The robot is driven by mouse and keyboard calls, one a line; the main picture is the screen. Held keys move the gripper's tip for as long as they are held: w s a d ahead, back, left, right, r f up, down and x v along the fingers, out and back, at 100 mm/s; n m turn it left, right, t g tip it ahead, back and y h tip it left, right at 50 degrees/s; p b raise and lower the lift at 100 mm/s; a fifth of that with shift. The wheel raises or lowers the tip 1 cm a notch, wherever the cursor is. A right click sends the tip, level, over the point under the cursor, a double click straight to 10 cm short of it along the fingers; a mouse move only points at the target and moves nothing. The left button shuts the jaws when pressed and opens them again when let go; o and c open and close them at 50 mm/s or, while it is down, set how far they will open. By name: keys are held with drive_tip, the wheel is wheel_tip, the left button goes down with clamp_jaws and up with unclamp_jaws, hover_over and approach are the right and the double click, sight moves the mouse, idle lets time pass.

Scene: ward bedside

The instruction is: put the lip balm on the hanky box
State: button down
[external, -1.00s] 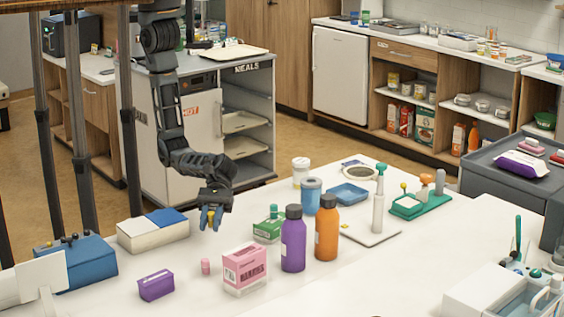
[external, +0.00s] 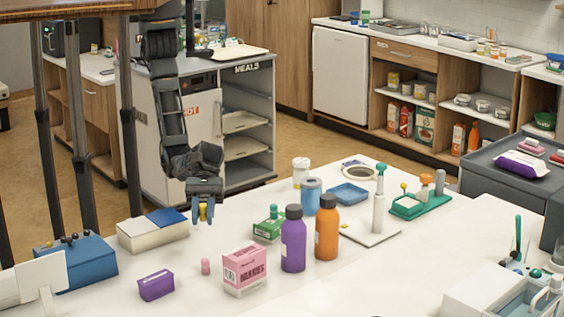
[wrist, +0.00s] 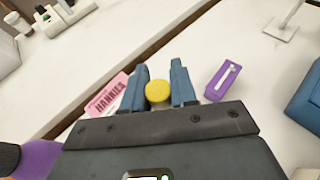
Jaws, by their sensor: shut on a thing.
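My gripper (external: 204,214) is above the white table, left of the pink box. It is shut on a small yellow round-ended piece, which looks like the lip balm (wrist: 158,92); its yellow also shows between the fingers in the external view (external: 203,212). No label on it is readable. The hanky box (external: 245,269) is pink and white and stands on the table, to the right of and nearer than my gripper. In the wrist view the hanky box (wrist: 108,95) is left of the fingers, partly hidden by the left one.
A small pink cylinder (external: 205,266) stands left of the hanky box, with a purple box (external: 156,285) farther left. Purple (external: 293,240) and orange (external: 326,229) bottles stand close on the right. A green box (external: 267,229) is behind. The hanky box's top is clear.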

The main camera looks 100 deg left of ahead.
drive_tip(key=d+r+b, duration=0.1)
drive_tip(key=d+r, duration=0.4)
drive_tip(key=d, duration=0.2)
drive_tip(key=t, duration=0.1)
hover_over(244, 255)
drive_tip(key=shift+n, duration=0.4)
wheel_tip(244, 255, down, 6)
drive_tip(key=shift+f, duration=0.2)
drive_tip(key=shift+a+f, duration=0.1)
drive_tip(key=shift+f, duration=1.95)
drive_tip(key=shift+f, duration=0.15)
drive_tip(key=c, duration=0.9)
unclamp_jaws()
drive_tip(key=shift+r, duration=0.2)
drive_tip(key=v, duration=1.2)
drive_tip(key=shift+r, duration=0.1)
